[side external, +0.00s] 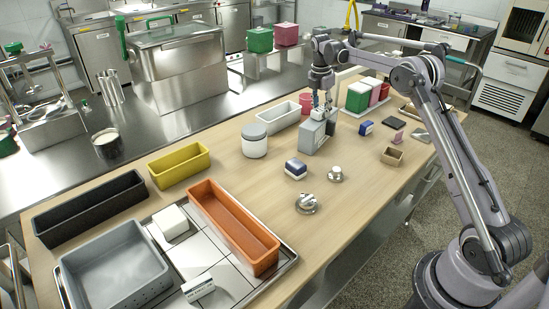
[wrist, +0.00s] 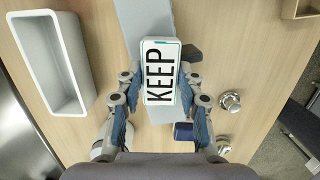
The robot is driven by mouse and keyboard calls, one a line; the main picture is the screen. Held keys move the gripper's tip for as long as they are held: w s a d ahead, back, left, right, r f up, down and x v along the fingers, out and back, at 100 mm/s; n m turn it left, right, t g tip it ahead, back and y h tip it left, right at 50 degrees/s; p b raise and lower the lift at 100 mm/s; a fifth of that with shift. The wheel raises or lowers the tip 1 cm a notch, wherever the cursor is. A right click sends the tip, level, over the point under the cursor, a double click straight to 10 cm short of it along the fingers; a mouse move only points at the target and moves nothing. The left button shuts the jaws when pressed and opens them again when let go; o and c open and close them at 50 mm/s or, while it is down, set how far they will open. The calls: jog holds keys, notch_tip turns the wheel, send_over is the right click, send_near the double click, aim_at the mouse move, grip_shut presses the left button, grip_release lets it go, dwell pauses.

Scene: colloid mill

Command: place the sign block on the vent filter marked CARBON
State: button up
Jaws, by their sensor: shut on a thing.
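The sign block (wrist: 160,72) is white with the black word KEEP facing the wrist camera. My gripper (wrist: 154,88) is shut on its two long sides. In the side view my gripper (side external: 321,108) points down just above a grey box (side external: 312,136), and the sign block is mostly hidden by the fingers. In the wrist view the grey box (wrist: 143,22) lies behind the sign block; whether they touch I cannot tell. No CARBON marking can be read in either view, so I cannot tell which thing is that vent filter.
A white bin (side external: 279,117) and a lidded canister (side external: 254,141) stand left of the grey box. Green (side external: 357,97) and dark pink (side external: 375,92) upright blocks stand behind right. A blue-and-white block (side external: 296,168) and metal knobs (side external: 335,174) lie in front.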

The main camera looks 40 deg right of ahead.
aim_at(318, 111)
jog(key=shift+f, duration=0.1)
jog(key=o, duration=1.2)
jog(key=shift+c, duration=0.2)
notch_tip(318, 111, up, 12)
jog(key=a, duration=0.2)
jog(key=s+a+r+m+t, duration=0.25)
jog(key=a+r+m, duration=0.2)
jog(key=a, duration=0.35)
jog(key=s+a+r+m+t, duration=0.1)
jog(key=s+a+r+m, duration=0.1)
jog(key=s+a+m, duration=0.5)
jog(key=s+a+f+m+t, duration=0.1)
jog(key=s+a+f+m, duration=0.1)
jog(key=s+a+f, duration=0.2)
jog(key=s+a+f+m+t+y, duration=0.1)
jog(key=s+a+f, duration=0.3)
jog(key=s, duration=0.5)
jog(key=s+a+f+m+t, duration=0.1)
jog(key=s+a+f+m, duration=0.2)
jog(key=s, duration=0.3)
jog(key=shift+s+a+f+t+y, duration=0.15)
jog(key=shift+a+f+t+y, duration=0.25)
jog(key=shift+a, duration=0.1)
